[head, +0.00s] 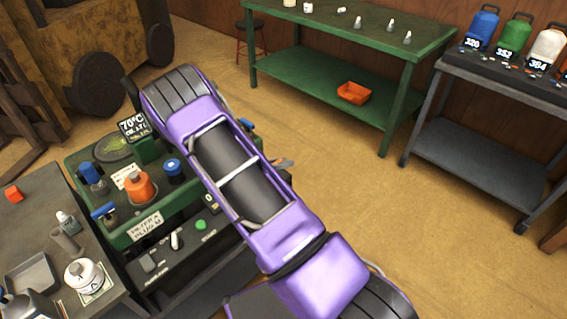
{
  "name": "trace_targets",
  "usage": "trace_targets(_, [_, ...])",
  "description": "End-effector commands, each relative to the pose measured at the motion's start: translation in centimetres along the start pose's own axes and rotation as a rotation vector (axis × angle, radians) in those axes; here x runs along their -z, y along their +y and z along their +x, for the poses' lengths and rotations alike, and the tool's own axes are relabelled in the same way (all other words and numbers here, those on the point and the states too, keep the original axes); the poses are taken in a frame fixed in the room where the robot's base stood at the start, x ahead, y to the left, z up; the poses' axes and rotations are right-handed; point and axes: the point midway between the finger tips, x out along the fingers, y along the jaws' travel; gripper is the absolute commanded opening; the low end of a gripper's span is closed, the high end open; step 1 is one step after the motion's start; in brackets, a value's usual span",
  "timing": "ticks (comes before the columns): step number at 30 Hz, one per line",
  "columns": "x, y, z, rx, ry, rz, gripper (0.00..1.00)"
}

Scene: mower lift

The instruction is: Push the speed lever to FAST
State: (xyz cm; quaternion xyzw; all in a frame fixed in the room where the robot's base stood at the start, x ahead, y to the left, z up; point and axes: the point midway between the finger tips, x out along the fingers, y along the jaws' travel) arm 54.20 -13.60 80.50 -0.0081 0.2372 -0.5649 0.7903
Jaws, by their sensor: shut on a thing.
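The green machine (122,235) stands at left centre, partly covered by my purple arm. Its dark lower front panel (163,271) carries a white upright lever (176,240), a grey stub (148,262) and a green button (201,225). Small labels on the panel are too small to read, so I cannot tell which control is the speed lever or where FAST is. My arm crosses from lower right to upper left over the machine's right part. My gripper is hidden behind the arm, and so is whatever it touches.
An orange cap (140,188) and blue caps (173,170) stand on the machine. A green workbench (330,70) and a grey cart (470,160) stand behind. The floor at right centre is clear.

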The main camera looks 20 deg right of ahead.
Motion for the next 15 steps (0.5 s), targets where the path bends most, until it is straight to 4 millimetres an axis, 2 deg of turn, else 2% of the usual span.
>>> trace_targets(6, [-0.09, 0.48, -0.14, 0.042, 0.004, -0.103, 0.00])
trace_targets(15, [-0.15, 0.63, -0.22, 0.046, 0.005, -0.119, 0.00])
